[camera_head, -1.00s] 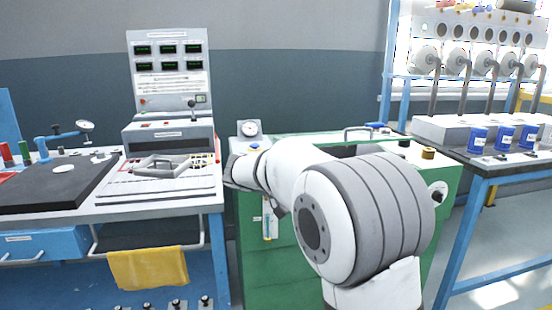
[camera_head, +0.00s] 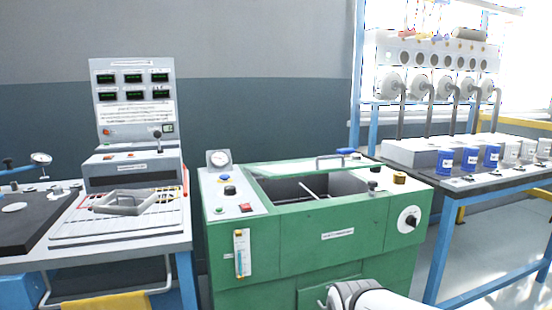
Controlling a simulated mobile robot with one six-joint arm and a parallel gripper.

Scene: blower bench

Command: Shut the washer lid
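The washer (camera_head: 330,250) is a green cabinet in the middle of the view. Its top tank (camera_head: 296,190) is open, and a thin light rod lies across the dark inside. A metal bar handle (camera_head: 333,162) with a blue end stands at the back edge of the opening. It seems to belong to the lid, whose panel I cannot make out clearly. Part of my white and grey arm shows at the bottom edge, in front of the washer. My gripper is not visible.
A workbench (camera_head: 130,239) with a grey tray stands left, and a blue-framed bench (camera_head: 447,245) with blue cans stands right. Floor shows at the right.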

